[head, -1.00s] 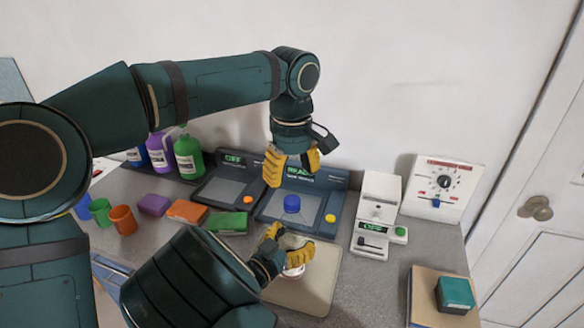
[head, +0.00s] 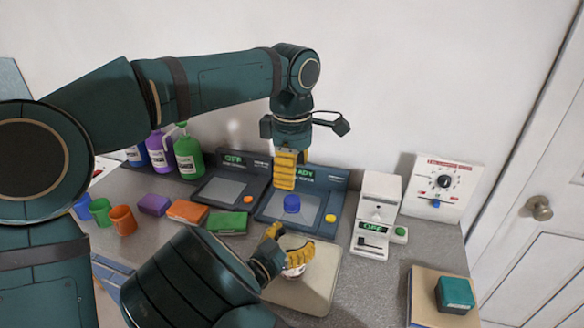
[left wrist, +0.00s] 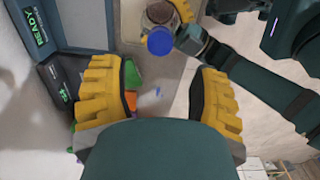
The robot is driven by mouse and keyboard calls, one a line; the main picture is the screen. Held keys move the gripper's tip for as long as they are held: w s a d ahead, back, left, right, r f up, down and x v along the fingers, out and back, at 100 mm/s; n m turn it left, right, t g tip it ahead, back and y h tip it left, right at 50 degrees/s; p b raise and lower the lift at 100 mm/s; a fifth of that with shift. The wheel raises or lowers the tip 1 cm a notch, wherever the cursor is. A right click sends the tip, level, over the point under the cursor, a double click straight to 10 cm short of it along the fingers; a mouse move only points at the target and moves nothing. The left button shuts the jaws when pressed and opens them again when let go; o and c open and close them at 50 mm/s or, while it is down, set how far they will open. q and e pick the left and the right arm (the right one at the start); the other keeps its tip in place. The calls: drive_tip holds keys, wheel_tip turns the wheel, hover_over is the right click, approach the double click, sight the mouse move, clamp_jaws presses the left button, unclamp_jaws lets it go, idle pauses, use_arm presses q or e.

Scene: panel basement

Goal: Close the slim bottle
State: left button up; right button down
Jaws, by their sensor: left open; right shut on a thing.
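A small blue round cap-like piece (head: 292,203) appears over the plate of the station with the lit READY sign in the head view. In the left wrist view the blue piece (left wrist: 160,41) overlaps the edge of a small round container (left wrist: 159,15); I cannot tell what it rests on. My left gripper (head: 285,187) hangs just above the blue piece, pointing down. Its fingers are apart and empty in the left wrist view (left wrist: 161,100). My right gripper (head: 290,252) is shut on the container (head: 294,271), a pale one with a reddish part, mostly hidden by the fingers.
The container is over a beige mat (head: 315,290). Green (head: 228,223) and orange (head: 188,211) blocks and small cups (head: 123,219) lie left. Bottles (head: 188,155) stand behind. A white device (head: 377,215) stands right, with a teal box (head: 455,294) nearer.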

sight(292, 200)
use_arm(q)
drive_tip(key=shift+f, duration=3.9)
drive_tip(key=shift+c, duration=0.3)
clamp_jaws()
